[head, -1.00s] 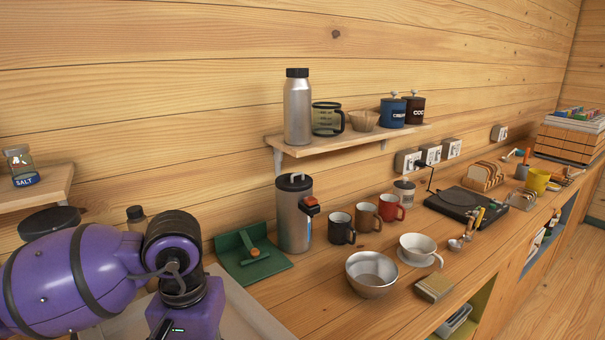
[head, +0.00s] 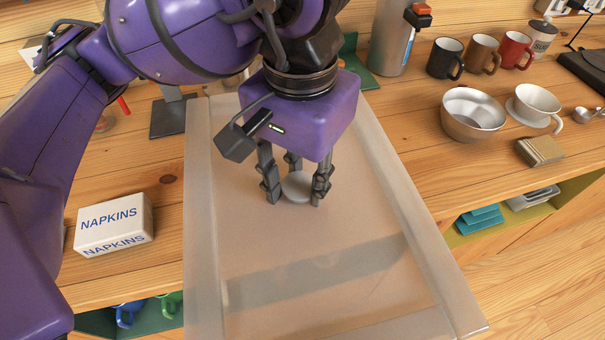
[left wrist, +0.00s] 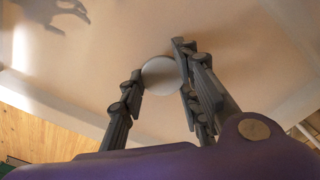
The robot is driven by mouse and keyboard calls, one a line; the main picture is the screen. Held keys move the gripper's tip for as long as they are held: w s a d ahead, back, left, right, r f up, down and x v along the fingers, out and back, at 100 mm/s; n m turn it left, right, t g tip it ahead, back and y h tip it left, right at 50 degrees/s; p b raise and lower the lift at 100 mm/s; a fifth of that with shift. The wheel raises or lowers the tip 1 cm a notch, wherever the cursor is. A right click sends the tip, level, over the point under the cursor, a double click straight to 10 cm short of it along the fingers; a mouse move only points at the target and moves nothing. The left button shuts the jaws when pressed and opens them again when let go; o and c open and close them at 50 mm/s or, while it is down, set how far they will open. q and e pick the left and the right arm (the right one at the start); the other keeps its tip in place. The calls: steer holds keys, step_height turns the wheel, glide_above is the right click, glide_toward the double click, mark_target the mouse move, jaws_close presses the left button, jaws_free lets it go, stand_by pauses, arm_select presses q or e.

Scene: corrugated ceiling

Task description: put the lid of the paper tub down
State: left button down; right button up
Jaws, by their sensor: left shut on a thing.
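The lid (head: 297,187) is a small round white disc, seen in the head view low between the fingers of my left gripper (head: 295,190). The gripper points down and is shut on the lid. The lid also shows in the left wrist view (left wrist: 163,75), between the fingertips of the left gripper (left wrist: 160,80). It is at or just above the pale board (head: 245,230); I cannot tell whether it touches. The fingers hide part of its edge. I cannot make out the paper tub. My right gripper is not in view.
The board around the lid is clear. A napkins box (head: 114,224) stands to its left. To its right are a metal bowl (head: 473,114), a white dripper cup (head: 534,104) and several mugs. A steel flask (head: 392,40) stands behind.

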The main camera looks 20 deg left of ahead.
arm_select(q)
steer(key=shift+s+a+r, duration=0.1)
steer(key=shift+s+a, duration=0.1)
steer(key=shift+a, duration=0.25)
steer(key=w+f, duration=0.1)
steer(key=w, duration=0.2)
steer(key=w+a+f, duration=0.1)
steer(key=w+f, duration=0.1)
steer(key=w, duration=0.1)
steer(key=w+a+f, duration=0.1)
steer(key=w, duration=0.2)
steer(key=shift+a+f+p, duration=0.15)
steer(key=shift+a+p, duration=0.1)
steer(key=shift+p, duration=0.15)
steer(key=w+f, duration=0.1)
steer(key=f, duration=0.1)
steer(key=w+f, duration=0.2)
steer(key=shift+a, duration=0.4)
steer(key=shift+w+a+f, duration=0.15)
steer(key=shift+w+f, duration=0.4)
steer(key=shift+f, duration=0.1)
steer(key=shift+w+f, duration=0.1)
steer(key=shift+f, duration=1.55)
steer(key=shift+f, duration=0.2)
steer(key=c, duration=1.3)
jaws_free()
